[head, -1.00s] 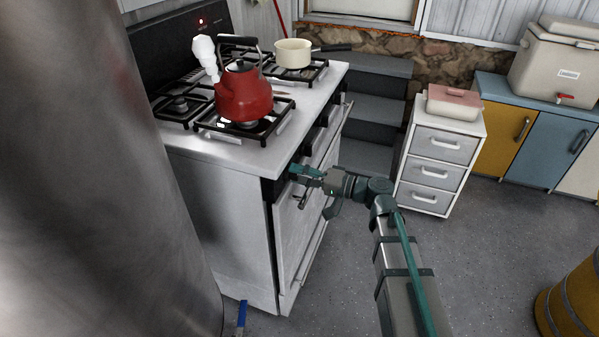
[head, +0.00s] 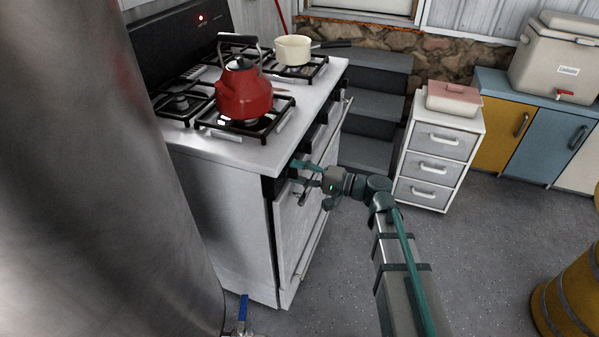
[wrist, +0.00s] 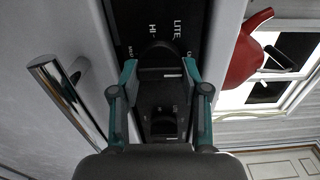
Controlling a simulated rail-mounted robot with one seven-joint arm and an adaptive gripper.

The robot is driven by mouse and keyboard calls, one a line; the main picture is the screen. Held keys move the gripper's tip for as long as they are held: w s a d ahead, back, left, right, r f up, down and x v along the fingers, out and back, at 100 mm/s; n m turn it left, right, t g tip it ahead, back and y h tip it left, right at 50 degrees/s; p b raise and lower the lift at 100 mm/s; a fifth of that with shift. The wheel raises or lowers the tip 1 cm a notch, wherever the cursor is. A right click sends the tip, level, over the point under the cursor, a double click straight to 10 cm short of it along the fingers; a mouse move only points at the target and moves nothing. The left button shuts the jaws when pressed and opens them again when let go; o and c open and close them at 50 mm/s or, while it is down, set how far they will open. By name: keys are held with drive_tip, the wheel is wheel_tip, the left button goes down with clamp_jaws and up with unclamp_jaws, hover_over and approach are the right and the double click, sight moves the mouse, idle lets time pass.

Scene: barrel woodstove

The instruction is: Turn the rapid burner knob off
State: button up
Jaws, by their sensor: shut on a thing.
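The white stove (head: 225,150) stands at centre left with dark knobs along its front edge. My gripper (head: 297,173) is at the near end of this knob row. In the wrist view, the teal fingers of my gripper (wrist: 160,72) are closed on both sides of a dark knob (wrist: 160,55). Printed marks "HI" and "LITE" show above this knob. Another dark knob (wrist: 163,127) lies below it, between the fingers and the palm. In the head view, my gripper hides the held knob. I cannot tell from the marks which setting it points to.
A red kettle (head: 244,92) sits on the near front burner and a cream pot (head: 293,50) on a far burner. The oven handle (wrist: 66,98) runs close beside my gripper. A large metal cylinder (head: 90,180) fills the left.

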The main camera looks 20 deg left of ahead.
drive_tip(key=o, duration=1.1)
drive_tip(key=shift+o, duration=0.2)
drive_tip(key=shift+d, duration=0.1)
drive_tip(key=d, duration=1.2)
drive_tip(key=shift+s, duration=0.4)
drive_tip(key=shift+a, duration=0.1)
